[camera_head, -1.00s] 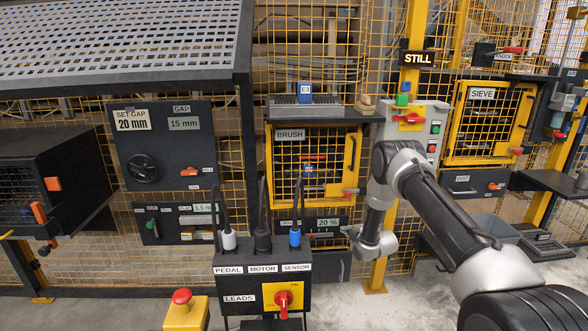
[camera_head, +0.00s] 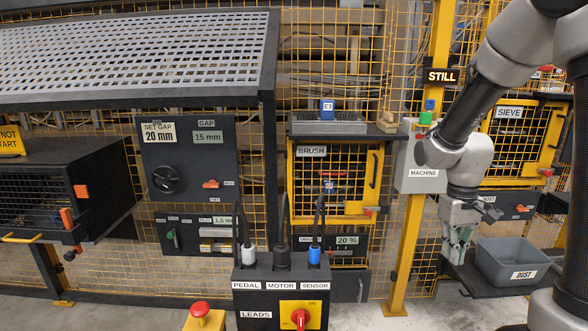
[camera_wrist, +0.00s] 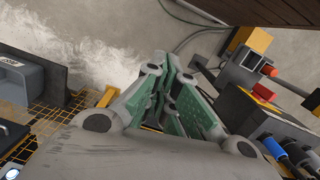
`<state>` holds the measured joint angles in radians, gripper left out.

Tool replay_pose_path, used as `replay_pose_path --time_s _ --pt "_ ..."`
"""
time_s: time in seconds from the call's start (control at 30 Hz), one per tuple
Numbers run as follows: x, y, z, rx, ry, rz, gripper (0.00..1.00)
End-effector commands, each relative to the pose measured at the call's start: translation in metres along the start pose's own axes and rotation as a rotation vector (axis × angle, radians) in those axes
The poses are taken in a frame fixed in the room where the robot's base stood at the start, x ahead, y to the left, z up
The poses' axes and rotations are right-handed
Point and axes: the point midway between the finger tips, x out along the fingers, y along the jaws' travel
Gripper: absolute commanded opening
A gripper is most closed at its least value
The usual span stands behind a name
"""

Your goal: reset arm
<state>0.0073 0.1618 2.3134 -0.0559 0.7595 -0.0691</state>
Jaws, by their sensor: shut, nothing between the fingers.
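My gripper (camera_head: 458,250) hangs down at the right of the head view, in front of the yellow mesh fence and just left of the grey dust bin (camera_head: 512,262). Its green-padded fingers also show in the wrist view (camera_wrist: 170,85), closed together with nothing between them. My arm comes in from the upper right and bends down to the wrist. It covers part of the machine box (camera_head: 415,160) and part of the sieve cabinet (camera_head: 515,140).
The leads box (camera_head: 255,288) with pedal, motor and sensor plugs stands at the front centre. A red button on a yellow box (camera_head: 203,318) is left of it. The brush cabinet (camera_head: 334,185) and gap panel (camera_head: 187,158) are behind.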

Motion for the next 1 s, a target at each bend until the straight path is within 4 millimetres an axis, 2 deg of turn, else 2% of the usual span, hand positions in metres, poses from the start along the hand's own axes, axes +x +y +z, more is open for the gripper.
replay_pose_path --time_s 0.03,0.2,0.3,0.4,0.5,0.7,1.0 --pt "-0.021 -0.003 0.023 0.033 0.009 -0.005 0.0" --pt "-0.067 -0.014 0.094 0.104 0.047 -0.022 0.0" --pt "-0.086 -0.019 0.125 0.111 0.119 -0.028 0.0" --pt "-0.104 -0.022 0.144 0.114 0.226 -0.028 0.0" --pt "-0.12 -0.023 0.156 0.114 0.327 -0.023 0.0" --pt "-0.145 -0.023 0.165 0.113 0.454 -0.016 0.0" --pt "-0.147 -0.023 0.166 0.113 0.466 -0.016 0.0"
